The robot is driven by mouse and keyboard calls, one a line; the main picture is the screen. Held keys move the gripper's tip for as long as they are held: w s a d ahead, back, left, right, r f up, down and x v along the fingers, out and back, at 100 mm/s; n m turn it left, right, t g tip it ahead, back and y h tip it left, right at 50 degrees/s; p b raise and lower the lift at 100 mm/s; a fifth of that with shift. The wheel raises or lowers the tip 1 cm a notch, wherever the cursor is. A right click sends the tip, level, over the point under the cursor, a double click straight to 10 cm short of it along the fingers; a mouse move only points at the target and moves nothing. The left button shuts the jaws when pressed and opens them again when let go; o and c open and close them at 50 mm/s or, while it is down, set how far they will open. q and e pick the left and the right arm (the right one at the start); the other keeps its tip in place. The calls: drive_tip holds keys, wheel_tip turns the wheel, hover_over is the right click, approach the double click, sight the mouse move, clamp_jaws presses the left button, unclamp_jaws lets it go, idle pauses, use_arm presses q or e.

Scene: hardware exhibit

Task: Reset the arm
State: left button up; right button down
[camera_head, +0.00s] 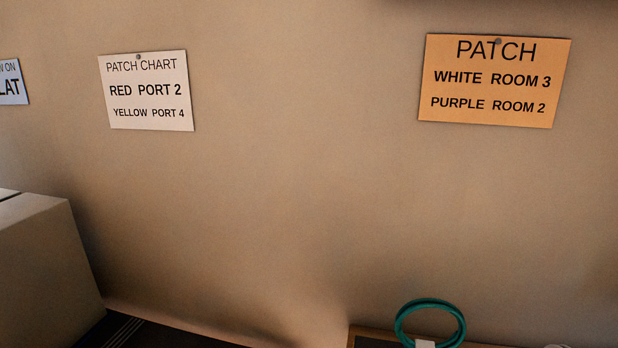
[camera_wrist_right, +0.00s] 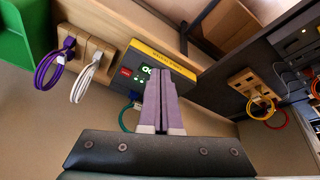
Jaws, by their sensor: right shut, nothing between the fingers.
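My right gripper (camera_wrist_right: 162,82) shows in the right wrist view, its two pale fingers pressed together with nothing between them. Its fingertips overlap a dark device with a yellow label and a green display (camera_wrist_right: 148,70); I cannot tell how far apart they are. No arm or gripper shows in the head view, and my left gripper is in neither view.
The wrist view shows a purple cable (camera_wrist_right: 42,74) and white cable (camera_wrist_right: 77,88) on a wooden holder, a green object (camera_wrist_right: 22,35), and another cable holder (camera_wrist_right: 252,88). The head view shows two patch cards (camera_head: 150,100) (camera_head: 495,90), a teal loop (camera_head: 400,325) and a box (camera_head: 45,270).

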drive_tip(key=s+r+m+p, duration=0.1)
drive_tip(key=s+r+p, duration=0.2)
drive_tip(key=r+p, duration=2.6)
wheel_tip(320, 180, up, 2)
drive_tip(key=shift+r+g+p, duration=0.25)
drive_tip(key=shift+g+p, duration=0.15)
drive_tip(key=shift+s, duration=0.1)
idle(0.4)
